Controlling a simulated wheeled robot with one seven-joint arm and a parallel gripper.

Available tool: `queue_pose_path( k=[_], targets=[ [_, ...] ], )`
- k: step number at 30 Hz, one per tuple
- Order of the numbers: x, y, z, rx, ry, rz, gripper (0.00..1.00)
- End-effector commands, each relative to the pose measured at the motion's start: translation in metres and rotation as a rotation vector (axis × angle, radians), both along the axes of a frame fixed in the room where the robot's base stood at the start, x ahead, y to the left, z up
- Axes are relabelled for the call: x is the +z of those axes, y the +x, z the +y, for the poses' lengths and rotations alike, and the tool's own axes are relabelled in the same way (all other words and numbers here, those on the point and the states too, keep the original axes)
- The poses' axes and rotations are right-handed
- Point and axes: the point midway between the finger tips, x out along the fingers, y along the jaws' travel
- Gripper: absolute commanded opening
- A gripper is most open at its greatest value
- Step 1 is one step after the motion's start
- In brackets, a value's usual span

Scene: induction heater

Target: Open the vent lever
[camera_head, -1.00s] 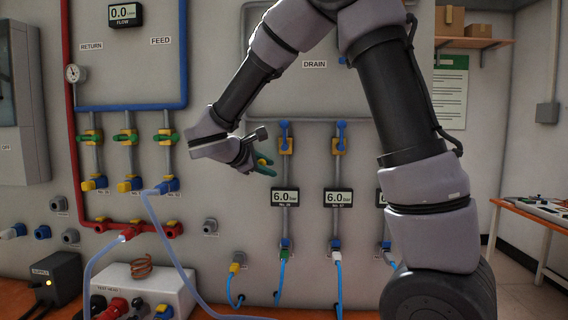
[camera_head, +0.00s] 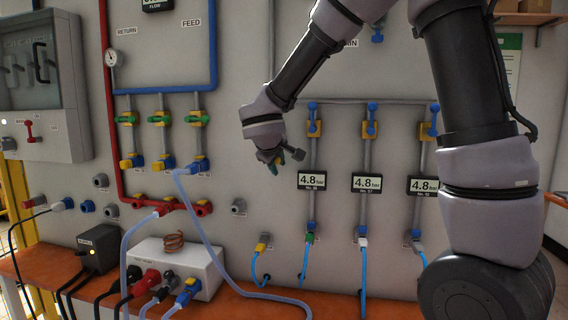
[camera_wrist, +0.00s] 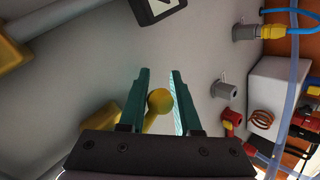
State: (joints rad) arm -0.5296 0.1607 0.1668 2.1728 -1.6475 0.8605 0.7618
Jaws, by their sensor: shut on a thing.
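My gripper (camera_head: 278,160) is at the panel, left of the row of drain valves. In the wrist view its two green fingers (camera_wrist: 161,75) stand on either side of a round yellow knob (camera_wrist: 160,101) and are shut on it. The knob sits on a short yellow lever arm (camera_wrist: 150,122), which I take as the vent lever. Part of its yellow body shows left of the fingers, and the rest is hidden behind the gripper. In the head view my gripper and wrist hide most of this lever.
Blue-handled drain valves (camera_head: 371,121) stand right of my gripper, above displays (camera_head: 367,183) reading 4.8 bar. Feed valves with green handles (camera_head: 160,120) are at the left. A clear hose (camera_head: 207,225) crosses the lower panel. A white box with a copper coil (camera_head: 173,241) sits on the orange bench.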

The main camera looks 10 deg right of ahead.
Motion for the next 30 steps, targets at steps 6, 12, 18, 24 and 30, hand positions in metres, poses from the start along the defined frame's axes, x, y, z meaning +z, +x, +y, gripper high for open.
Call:
queue_pose_path(
  k=[6,12,18,24,30],
  targets=[
    [-0.004,0.003,0.012,0.002,0.167,-0.052,0.0],
    [-0.004,0.006,0.021,0.0,0.285,-0.091,0.0],
    [-0.004,0.008,0.027,-0.001,0.358,-0.114,0.0],
    [-0.003,0.009,0.029,-0.001,0.388,-0.124,0.0],
    [-0.003,0.009,0.03,-0.001,0.395,-0.126,0.0]
  ],
)
